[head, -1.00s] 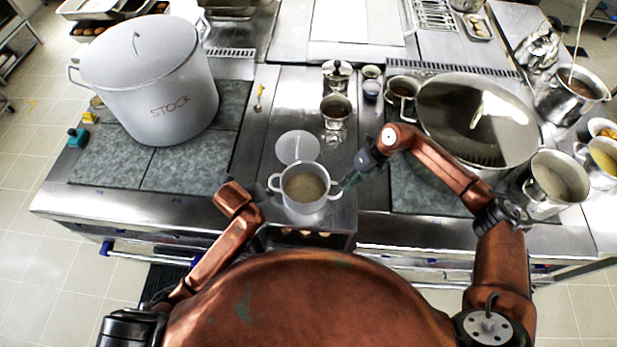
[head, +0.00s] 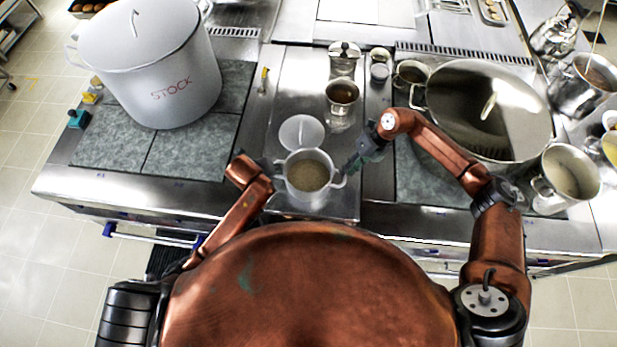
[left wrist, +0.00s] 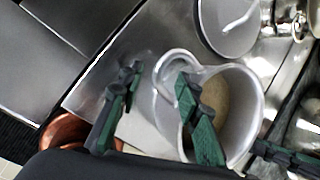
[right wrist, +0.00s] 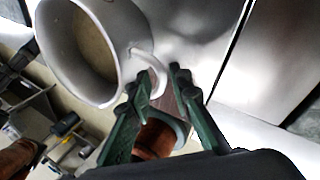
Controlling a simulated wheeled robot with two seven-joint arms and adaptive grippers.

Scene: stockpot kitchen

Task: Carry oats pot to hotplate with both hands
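The oats pot (head: 308,176) is a small pale pot with two side handles and grainy beige contents. It stands upright on the steel counter between two grey tiled hotplates, left (head: 190,153) and right (head: 425,185). My left gripper (left wrist: 158,80) is open at one handle, with a finger on either side of the handle loop; contact is unclear. My right gripper (right wrist: 160,77) is open, its fingertips at the opposite handle, which shows between them. In the head view, my left fingertips are mostly hidden.
A tall stock pot (head: 165,80) covers the back of the left hotplate. A pale round lid (head: 301,132) lies just behind the oats pot. A steel pot (head: 570,172) stands to the right. The left hotplate's front is clear.

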